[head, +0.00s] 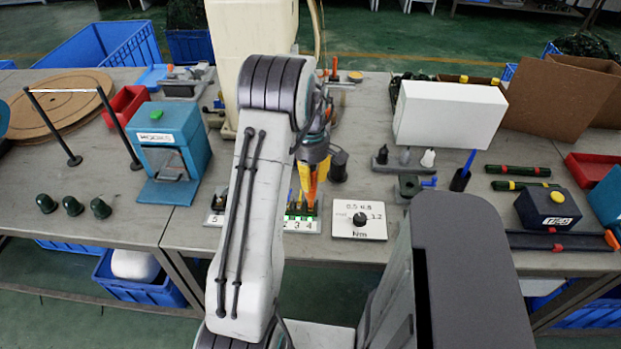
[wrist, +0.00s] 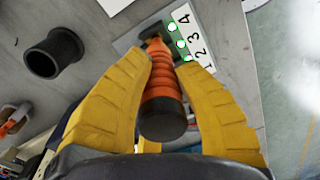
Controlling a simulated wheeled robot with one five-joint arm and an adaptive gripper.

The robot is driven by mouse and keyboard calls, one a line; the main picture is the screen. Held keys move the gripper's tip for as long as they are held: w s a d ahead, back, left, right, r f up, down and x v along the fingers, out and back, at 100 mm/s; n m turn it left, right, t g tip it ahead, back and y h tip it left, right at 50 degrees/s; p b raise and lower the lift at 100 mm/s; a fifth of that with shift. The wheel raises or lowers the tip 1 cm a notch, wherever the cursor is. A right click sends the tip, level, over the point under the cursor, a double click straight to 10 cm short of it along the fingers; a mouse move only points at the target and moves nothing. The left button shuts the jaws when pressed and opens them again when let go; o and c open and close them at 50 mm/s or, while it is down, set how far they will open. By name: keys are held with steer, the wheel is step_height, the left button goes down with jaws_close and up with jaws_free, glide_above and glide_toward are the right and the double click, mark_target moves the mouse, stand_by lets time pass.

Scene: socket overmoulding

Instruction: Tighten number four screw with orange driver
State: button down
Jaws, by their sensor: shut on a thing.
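The orange driver (wrist: 161,95) has a ribbed orange handle and a dark end cap. My gripper (wrist: 165,68) is shut on its handle, one yellow finger on each side. In the head view my gripper (head: 312,185) is partly hidden by my arm, over the numbered plate (head: 302,226). In the wrist view the numbered plate (wrist: 207,45) shows 1, 2, 3 and 4 beside a green strip (wrist: 181,42) with bright dots. The driver's far end is over a dark part beside this strip. I cannot tell whether its tip touches the number four screw.
A white dial box (head: 360,220) marked Nm stands right of the plate. A dark hollow cylinder (wrist: 54,53) stands near the driver. The bench's front edge is close by.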

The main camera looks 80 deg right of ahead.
mark_target(311, 167)
steer(key=shift+r+p, duration=1.25)
steer(key=shift+r, duration=0.85)
steer(key=shift+w+d, duration=0.1)
